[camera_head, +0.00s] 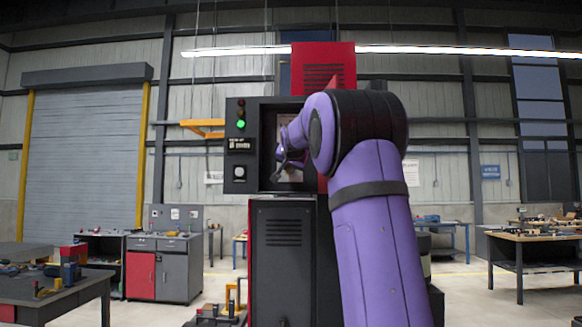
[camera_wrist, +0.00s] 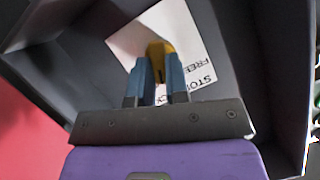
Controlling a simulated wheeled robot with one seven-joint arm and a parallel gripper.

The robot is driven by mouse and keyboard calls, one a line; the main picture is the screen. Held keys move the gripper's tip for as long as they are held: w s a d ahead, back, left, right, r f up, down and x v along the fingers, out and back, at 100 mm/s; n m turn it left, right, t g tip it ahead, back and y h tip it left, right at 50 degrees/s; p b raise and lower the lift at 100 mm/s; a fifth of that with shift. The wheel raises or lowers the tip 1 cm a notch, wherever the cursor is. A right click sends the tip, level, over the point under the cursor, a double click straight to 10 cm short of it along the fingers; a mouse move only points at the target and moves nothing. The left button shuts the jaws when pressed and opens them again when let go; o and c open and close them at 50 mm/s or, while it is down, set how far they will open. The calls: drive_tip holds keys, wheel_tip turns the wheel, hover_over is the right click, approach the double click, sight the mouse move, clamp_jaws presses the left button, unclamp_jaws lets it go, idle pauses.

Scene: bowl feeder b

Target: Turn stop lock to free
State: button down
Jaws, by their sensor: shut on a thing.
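The stop lock (camera_wrist: 160,48) shows in the wrist view as a yellow knob in front of a white label plate (camera_wrist: 195,35) with the words STOP and FREE, partly covered. My gripper (camera_wrist: 155,65) has its two blue fingers on either side of the yellow knob, shut on it. Which word the knob points to cannot be told. In the head view my gripper (camera_head: 281,158) reaches into the dark opening of the machine (camera_head: 284,245), and my purple arm hides part of that opening. The knob cannot be made out there.
Dark walls (camera_wrist: 280,60) of the recess surround my gripper closely in the wrist view. A panel left of the opening has a lit green lamp (camera_head: 240,124), a small display (camera_head: 240,144) and a white button (camera_head: 239,172). Workbenches (camera_head: 165,265) stand apart at left and right.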

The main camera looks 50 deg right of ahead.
drive_tip(key=n, duration=0.1)
drive_tip(key=n+g+h, duration=0.1)
drive_tip(key=n, duration=0.1)
drive_tip(key=n+g+h, duration=0.1)
drive_tip(key=shift+w+a+f, duration=0.2)
drive_tip(key=shift+w+f, duration=0.05)
drive_tip(key=shift+w, duration=0.1)
drive_tip(key=n+g+h, duration=0.1)
drive_tip(key=n, duration=0.2)
drive_tip(key=shift+a+f+n+g+h, duration=0.1)
drive_tip(key=shift+n+g+h, duration=0.2)
drive_tip(key=shift+g+h, duration=0.1)
drive_tip(key=shift+f+n+g+h, duration=0.1)
drive_tip(key=shift+n+g+h, duration=0.25)
drive_tip(key=shift+n, duration=0.25)
